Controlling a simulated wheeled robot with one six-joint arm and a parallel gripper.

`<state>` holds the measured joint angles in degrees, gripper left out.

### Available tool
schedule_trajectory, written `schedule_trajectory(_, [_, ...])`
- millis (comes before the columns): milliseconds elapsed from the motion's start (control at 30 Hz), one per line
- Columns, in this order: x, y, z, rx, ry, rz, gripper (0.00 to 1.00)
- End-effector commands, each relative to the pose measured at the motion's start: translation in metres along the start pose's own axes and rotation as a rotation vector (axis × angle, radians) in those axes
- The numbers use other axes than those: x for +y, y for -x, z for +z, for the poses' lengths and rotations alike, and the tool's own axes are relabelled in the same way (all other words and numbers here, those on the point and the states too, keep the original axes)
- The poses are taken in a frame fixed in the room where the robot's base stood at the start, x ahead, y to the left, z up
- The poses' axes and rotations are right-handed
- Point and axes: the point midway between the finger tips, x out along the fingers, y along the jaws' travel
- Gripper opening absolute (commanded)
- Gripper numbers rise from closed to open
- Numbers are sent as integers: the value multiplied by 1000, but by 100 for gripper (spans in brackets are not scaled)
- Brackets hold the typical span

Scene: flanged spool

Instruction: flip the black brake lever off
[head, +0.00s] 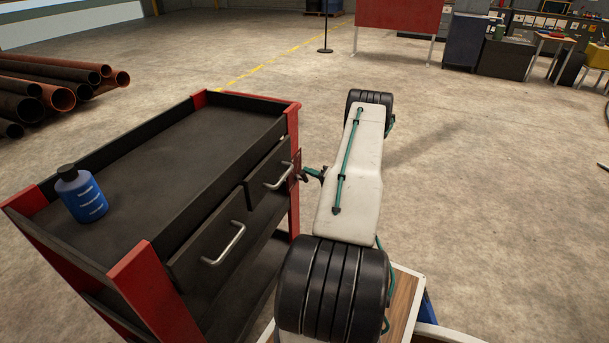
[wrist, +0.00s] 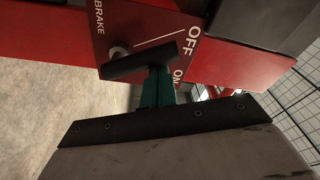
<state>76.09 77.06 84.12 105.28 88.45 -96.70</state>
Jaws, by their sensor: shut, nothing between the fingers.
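The brake plate (wrist: 130,25) is red with white BRAKE, OFF and ON lettering in the wrist view. The black brake lever (wrist: 138,63) crosses its lower part as a dark bar near a grey pivot. It slants up to the right, about parallel to the white line at OFF, its right end just below that word. My gripper (wrist: 158,78) is shut and empty, with its teal fingers directly below the bar's middle. I cannot tell whether they touch it. In the head view my gripper (head: 314,173) is at the cart's right side; the lever is too small to make out.
The black cart (head: 150,140) has red corner posts and two drawers with metal handles (head: 224,243) facing my arm. A blue bottle (head: 82,195) stands on its top. Rusty pipes (head: 60,95) lie at the left. The concrete floor to the right is clear.

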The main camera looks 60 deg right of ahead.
Motion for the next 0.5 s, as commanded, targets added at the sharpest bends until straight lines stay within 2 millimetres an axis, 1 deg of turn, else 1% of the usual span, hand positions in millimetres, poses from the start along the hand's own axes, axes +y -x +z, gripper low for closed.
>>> schedule_trajectory(500, [1, 4, -3, 6, -1, 3, 0])
